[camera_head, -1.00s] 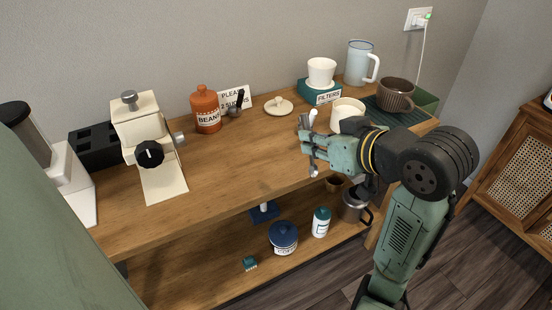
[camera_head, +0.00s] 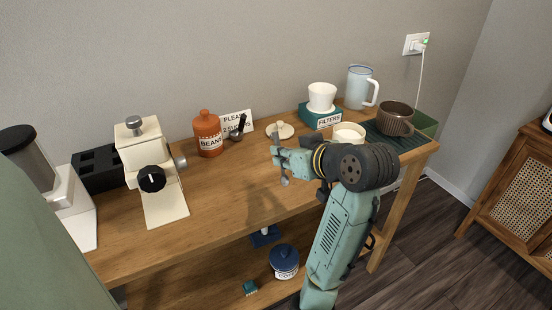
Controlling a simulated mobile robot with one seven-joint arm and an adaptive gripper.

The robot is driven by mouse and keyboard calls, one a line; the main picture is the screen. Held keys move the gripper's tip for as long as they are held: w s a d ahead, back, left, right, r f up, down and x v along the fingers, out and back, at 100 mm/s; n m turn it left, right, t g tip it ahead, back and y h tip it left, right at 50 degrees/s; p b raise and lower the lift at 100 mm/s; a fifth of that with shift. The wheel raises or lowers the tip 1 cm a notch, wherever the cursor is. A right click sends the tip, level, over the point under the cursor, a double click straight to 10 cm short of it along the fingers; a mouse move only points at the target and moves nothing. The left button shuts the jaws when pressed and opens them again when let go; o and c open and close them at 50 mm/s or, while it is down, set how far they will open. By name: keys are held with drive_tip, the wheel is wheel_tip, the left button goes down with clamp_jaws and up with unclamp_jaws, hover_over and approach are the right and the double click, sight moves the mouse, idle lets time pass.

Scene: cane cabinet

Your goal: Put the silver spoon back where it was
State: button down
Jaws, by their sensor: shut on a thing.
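The silver spoon (camera_head: 285,181) hangs upright below my gripper, with its rounded end down above the wooden top. My gripper (camera_head: 277,157) is shut on the spoon's middle, over the middle-right part of the cabinet top, in front of a cream lid. My fingers hide part of the spoon. A dark scoop or spoon (camera_head: 238,130) leans at the orange beans jar (camera_head: 208,134) and the white sign (camera_head: 235,122).
The cabinet top (camera_head: 222,189) is clear between the cream grinder (camera_head: 142,147) and my gripper. A cream lid (camera_head: 286,131), filter box (camera_head: 328,120), cream cup (camera_head: 349,130) and brown mug (camera_head: 395,118) stand behind or right of it. A blue coffee jar (camera_head: 284,262) is on the lower shelf.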

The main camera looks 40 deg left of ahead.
drive_tip(key=shift+w+d+f+b+x, duration=0.2)
drive_tip(key=shift+b+x, duration=0.15)
drive_tip(key=shift+x, duration=0.75)
drive_tip(key=shift+w+d+f+b+x, duration=0.15)
drive_tip(key=shift+b+x, duration=0.15)
drive_tip(key=shift+x, duration=0.85)
drive_tip(key=shift+w+d+f+b+x, duration=0.1)
drive_tip(key=shift+w+b+x, duration=0.2)
drive_tip(key=shift+x, duration=0.8)
drive_tip(key=shift+s+a, duration=0.1)
drive_tip(key=shift+f, duration=0.2)
drive_tip(key=c, duration=1.6)
unclamp_jaws()
drive_tip(key=shift+r, duration=0.1)
drive_tip(key=shift+r, duration=0.3)
drive_tip(key=p+v, duration=0.5)
drive_tip(key=v, duration=0.7)
drive_tip(key=shift+f, duration=0.15)
